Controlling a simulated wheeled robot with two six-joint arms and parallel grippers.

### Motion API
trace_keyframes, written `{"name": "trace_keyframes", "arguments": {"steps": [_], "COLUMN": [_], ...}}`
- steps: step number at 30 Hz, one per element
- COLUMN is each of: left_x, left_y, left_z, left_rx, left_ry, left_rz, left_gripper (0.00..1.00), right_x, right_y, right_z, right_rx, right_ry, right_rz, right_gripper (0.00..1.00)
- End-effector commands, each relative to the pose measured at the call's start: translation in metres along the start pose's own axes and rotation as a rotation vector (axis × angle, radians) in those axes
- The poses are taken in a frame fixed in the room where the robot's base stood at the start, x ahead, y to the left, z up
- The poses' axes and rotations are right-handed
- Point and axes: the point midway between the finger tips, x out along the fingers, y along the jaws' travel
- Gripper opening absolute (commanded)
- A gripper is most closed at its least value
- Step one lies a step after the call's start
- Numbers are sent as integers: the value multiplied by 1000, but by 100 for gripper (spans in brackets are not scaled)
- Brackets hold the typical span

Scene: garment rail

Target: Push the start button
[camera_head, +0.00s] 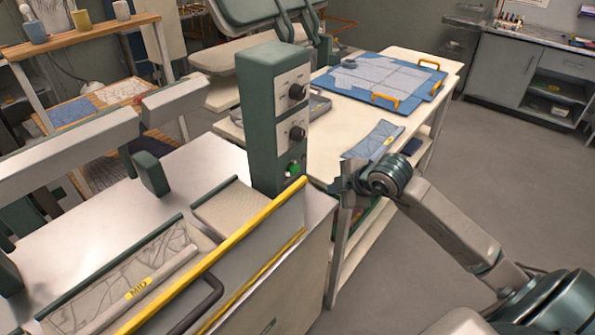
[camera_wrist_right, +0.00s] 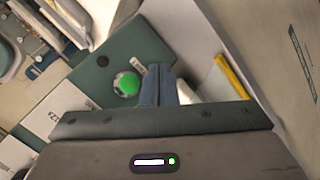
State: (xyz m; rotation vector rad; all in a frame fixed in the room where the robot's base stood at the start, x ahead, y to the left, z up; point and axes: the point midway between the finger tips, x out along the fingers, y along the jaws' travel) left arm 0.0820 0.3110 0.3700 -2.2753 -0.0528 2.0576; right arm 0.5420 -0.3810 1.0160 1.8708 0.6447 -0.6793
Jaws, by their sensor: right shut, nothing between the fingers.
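The start button is a green round button (camera_head: 293,168) low on the front of a dark green control column (camera_head: 259,115), below two black knobs. It also shows in the right wrist view (camera_wrist_right: 127,84), in a pale ring, just left of the fingertips. My right gripper (camera_head: 343,185) is shut and empty, to the right of the column in the head view and apart from the button. Its closed fingers (camera_wrist_right: 162,84) show in the wrist view, and their exact distance to the panel is hard to tell. My left gripper is not in view.
A yellow bar (camera_head: 215,262) runs along the front of the machine bed, close below the button. A white table (camera_head: 408,60) with a blue board (camera_head: 385,84) and a folded blue cloth (camera_head: 373,140) stands behind. Open floor (camera_head: 500,140) lies to the right.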

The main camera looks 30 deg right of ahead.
Motion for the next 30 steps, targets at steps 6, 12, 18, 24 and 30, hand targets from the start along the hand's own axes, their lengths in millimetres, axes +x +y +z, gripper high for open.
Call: {"name": "trace_keyframes", "arguments": {"steps": [6,12,18,24,30], "left_x": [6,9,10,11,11], "left_y": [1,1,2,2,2], "left_z": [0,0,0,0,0], "left_rx": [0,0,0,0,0], "left_ry": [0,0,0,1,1], "left_rz": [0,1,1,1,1], "left_gripper": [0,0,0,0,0], "right_x": [19,39,51,56,56], "right_y": [13,28,37,40,40], "right_z": [-16,-31,-39,-42,-42], "right_rx": [5,4,1,0,0], "right_ry": [8,8,5,2,2], "right_rz": [1,-1,0,-2,-2], "right_gripper": [0,0,0,0,0]}}
